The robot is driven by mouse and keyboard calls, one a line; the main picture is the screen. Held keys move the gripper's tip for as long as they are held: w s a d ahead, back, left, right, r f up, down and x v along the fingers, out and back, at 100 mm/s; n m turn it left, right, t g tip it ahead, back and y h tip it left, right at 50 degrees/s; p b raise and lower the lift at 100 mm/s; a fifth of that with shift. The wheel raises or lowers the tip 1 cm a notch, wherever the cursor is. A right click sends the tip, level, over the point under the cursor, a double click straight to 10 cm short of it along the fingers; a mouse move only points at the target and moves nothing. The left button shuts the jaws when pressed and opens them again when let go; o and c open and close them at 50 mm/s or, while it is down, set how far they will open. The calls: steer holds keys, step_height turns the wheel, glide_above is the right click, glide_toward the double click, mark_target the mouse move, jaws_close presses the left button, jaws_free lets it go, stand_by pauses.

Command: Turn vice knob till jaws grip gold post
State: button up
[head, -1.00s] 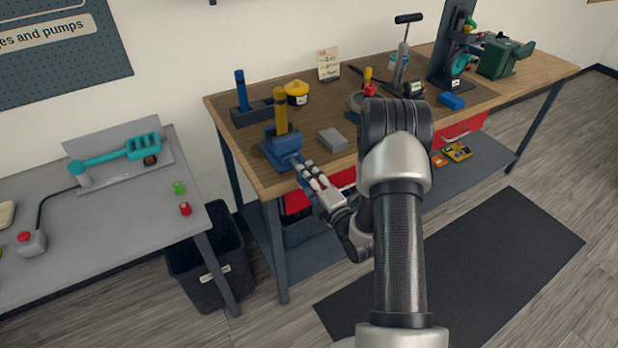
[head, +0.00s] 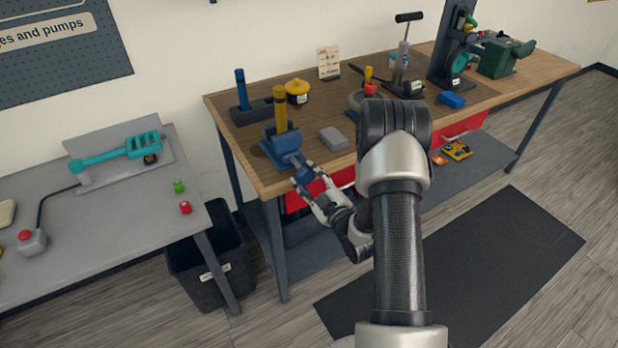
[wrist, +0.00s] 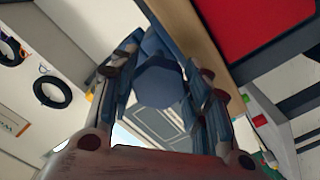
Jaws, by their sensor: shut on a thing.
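The blue vice (head: 283,148) stands at the front left corner of the wooden bench. The gold post (head: 281,108) stands upright at the vice; whether the jaws touch it is too small to tell. The vice knob (wrist: 158,84) is blue and shows between the fingers in the wrist view. My gripper (head: 303,175) reaches in from the front right of the vice and is shut on the knob. In the wrist view my gripper (wrist: 160,100) has a finger on each side of the knob. In the head view the fingers partly cover the knob.
A grey block (head: 334,138) lies right of the vice. A dark holder with a blue post (head: 241,92) and a yellow pot (head: 297,91) stand behind it. The grey table (head: 120,225) is at left, with a dark bin (head: 208,262) under the gap.

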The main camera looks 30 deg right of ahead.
steer(key=m, duration=0.5)
steer(key=shift+a+m, duration=0.1)
steer(key=shift+m, duration=0.2)
steer(key=m, duration=0.4)
steer(key=shift+a+m, duration=0.1)
steer(key=shift+m, duration=0.2)
steer(key=m, duration=0.5)
steer(key=shift+a, duration=0.1)
steer(key=m, duration=0.4)
steer(key=shift+r+m, duration=0.15)
steer(key=shift+m, duration=0.15)
steer(key=o, duration=1.1)
steer(key=shift+c, duration=0.2)
